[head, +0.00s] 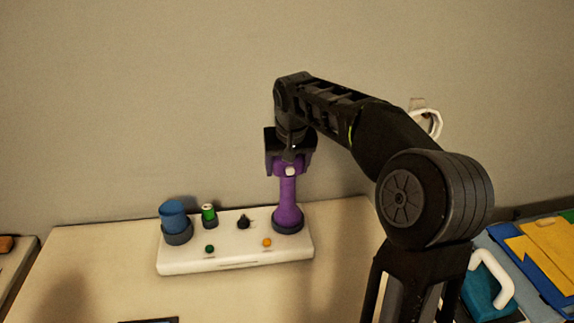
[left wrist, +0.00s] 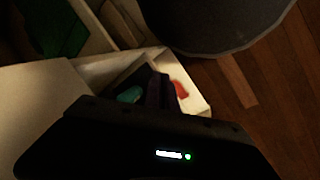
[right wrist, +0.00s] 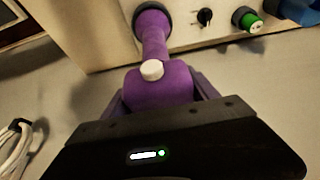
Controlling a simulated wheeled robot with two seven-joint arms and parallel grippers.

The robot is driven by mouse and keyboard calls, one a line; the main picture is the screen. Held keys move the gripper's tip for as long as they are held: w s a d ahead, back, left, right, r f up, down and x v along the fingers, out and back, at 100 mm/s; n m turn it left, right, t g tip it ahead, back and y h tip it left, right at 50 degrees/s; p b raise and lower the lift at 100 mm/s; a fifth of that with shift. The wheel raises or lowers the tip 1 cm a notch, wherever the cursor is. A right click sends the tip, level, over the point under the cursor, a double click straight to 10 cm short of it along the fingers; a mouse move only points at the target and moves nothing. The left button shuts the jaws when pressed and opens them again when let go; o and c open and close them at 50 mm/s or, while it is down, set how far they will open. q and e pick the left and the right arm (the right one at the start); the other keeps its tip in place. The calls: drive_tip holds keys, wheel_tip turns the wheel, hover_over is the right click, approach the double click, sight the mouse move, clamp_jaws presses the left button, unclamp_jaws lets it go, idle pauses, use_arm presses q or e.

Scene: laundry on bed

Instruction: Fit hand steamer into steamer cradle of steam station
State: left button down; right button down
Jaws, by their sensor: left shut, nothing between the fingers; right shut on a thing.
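The purple hand steamer (head: 287,200) stands upright on the right end of the white steam station (head: 236,258), its lower end inside the dark ring of the steamer cradle (head: 288,227). My right gripper (head: 289,160) comes from above and is shut on the steamer's top. In the right wrist view the steamer (right wrist: 155,45) runs from between the fingers to the dark cradle ring (right wrist: 152,10); how deep it sits is hidden. My left gripper (left wrist: 158,90) is shut and empty, away from the station, above an open compartmented box.
Folded yellow and blue cloth (head: 540,250) and a teal item with a white handle (head: 485,295) lie at right. White cable (right wrist: 14,150) shows in the right wrist view.

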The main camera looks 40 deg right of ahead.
drive_tip(key=shift+f, duration=0.25)
drive_tip(key=shift+c, duration=0.8)
unclamp_jaws()
drive_tip(key=shift+b+v, duration=0.45)
drive_tip(key=shift+v, duration=3.45)
drive_tip(key=shift+s, duration=0.1)
